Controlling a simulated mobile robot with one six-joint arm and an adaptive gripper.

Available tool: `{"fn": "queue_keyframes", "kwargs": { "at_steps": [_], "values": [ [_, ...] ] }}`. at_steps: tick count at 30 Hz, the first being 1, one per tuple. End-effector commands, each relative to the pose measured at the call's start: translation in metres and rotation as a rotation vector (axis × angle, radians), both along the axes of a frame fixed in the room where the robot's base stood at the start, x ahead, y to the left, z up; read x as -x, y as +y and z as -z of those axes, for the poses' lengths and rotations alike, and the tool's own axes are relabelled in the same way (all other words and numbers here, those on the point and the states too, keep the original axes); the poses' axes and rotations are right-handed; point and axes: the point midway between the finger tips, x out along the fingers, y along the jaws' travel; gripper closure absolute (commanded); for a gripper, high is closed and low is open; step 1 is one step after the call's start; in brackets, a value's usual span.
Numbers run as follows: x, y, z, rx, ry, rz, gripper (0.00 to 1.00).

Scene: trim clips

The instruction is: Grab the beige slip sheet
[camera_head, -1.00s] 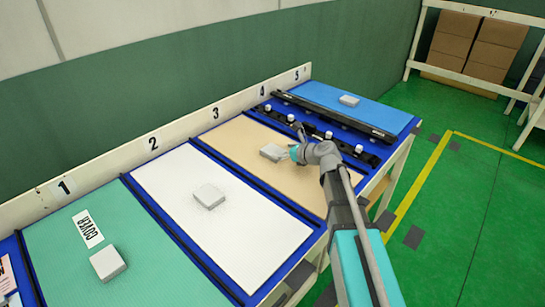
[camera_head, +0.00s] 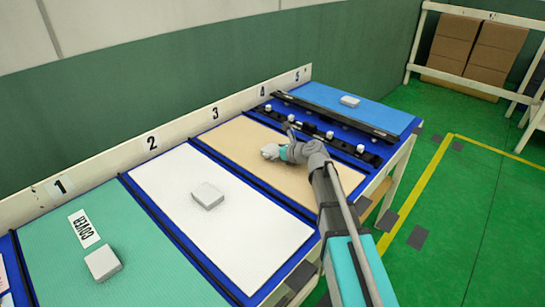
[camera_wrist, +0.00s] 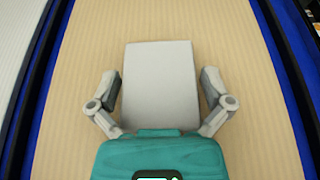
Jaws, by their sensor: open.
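The beige slip sheet (camera_head: 225,140) lies flat in the bay marked 3, between dark rails. It fills most of the wrist view (camera_wrist: 250,60). A light grey block (camera_wrist: 160,78) sits on the sheet. My gripper (camera_wrist: 160,82) is open, with one finger on each side of the block and small gaps between. In the head view my gripper (camera_head: 272,152) is over the middle of the sheet and largely hides the block. I cannot tell whether the fingertips touch the sheet.
A white sheet (camera_head: 250,235) with a grey block (camera_head: 208,195) lies in bay 2, and a green sheet (camera_head: 150,275) with another block (camera_head: 103,263) in bay 1. Black strips with white knobs (camera_head: 330,135) lie in bay 4. A blue sheet (camera_head: 370,115) lies in bay 5.

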Motion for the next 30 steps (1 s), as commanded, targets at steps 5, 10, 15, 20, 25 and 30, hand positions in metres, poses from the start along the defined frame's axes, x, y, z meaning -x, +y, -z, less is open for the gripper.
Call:
{"fn": "queue_keyframes", "kwargs": {
  "at_steps": [5,10,15,20,25,30],
  "values": [
    [0.0002,-0.0002,-0.0001,0.0,0.0,0.0,0.0],
    [0.0001,-0.0003,0.0,0.0,0.0,0.0,0.02],
    [0.0,-0.0004,0.0,0.0,0.0,0.0,0.33],
    [0.0,-0.0004,0.0,0.0,0.0,0.0,0.63],
    [0.0,-0.0003,-0.0001,0.0,0.0,0.0,0.72],
    [0.0,-0.0003,-0.0007,0.0,0.0,0.0,0.72]
  ]
}}
